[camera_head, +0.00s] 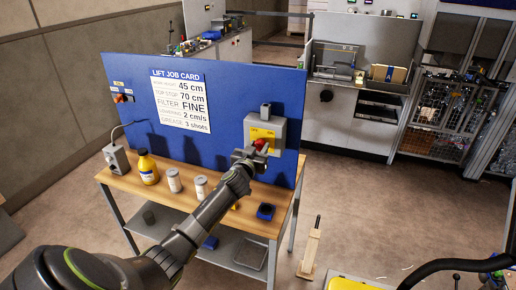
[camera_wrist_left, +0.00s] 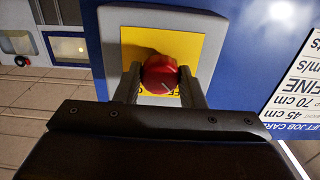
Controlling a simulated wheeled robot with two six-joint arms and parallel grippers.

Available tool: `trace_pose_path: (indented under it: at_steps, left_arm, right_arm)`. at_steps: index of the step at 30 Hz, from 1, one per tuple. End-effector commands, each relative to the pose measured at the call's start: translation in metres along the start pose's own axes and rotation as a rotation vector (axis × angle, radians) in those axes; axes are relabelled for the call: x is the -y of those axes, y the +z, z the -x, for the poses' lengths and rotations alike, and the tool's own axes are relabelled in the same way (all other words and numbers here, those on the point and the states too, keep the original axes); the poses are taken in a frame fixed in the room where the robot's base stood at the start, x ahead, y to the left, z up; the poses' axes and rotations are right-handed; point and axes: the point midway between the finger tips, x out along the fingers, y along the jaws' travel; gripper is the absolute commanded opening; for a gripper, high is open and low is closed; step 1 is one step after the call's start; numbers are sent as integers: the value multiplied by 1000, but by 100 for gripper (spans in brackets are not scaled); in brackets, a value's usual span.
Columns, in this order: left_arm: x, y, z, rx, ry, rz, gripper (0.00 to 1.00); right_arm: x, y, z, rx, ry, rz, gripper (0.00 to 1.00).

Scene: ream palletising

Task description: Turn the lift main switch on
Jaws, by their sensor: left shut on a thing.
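The lift main switch is a red rotary knob (camera_wrist_left: 160,74) on a yellow plate (camera_wrist_left: 190,48) set in a grey box. The grey switch box (camera_head: 280,128) is mounted at the right of the blue panel (camera_head: 232,92). My left gripper (camera_wrist_left: 160,88) is shut on the red knob, one finger on each side of it. In the head view my left gripper (camera_head: 250,156) reaches up to the front of the box and covers part of the knob. A small pale mark shows on the knob's face; which position it points to I cannot tell. My right gripper is not in view.
A lift job card (camera_head: 181,101) is on the panel. A wooden stand (camera_head: 310,250) is on the floor right of the bench. Open floor lies beyond.

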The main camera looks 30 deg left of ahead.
Motion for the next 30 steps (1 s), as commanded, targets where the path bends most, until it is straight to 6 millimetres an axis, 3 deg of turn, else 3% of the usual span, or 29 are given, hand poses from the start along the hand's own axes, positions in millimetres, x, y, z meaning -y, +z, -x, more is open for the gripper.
trace_pose_path:
  at_steps: [14, 30]
  left_arm:
    - [0, 1, 0, 1, 0, -145, 13]
    - [-1, 0, 0, 1, 1, -641, 13]
  right_arm:
    - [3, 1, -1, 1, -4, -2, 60]
    - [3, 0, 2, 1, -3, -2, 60]
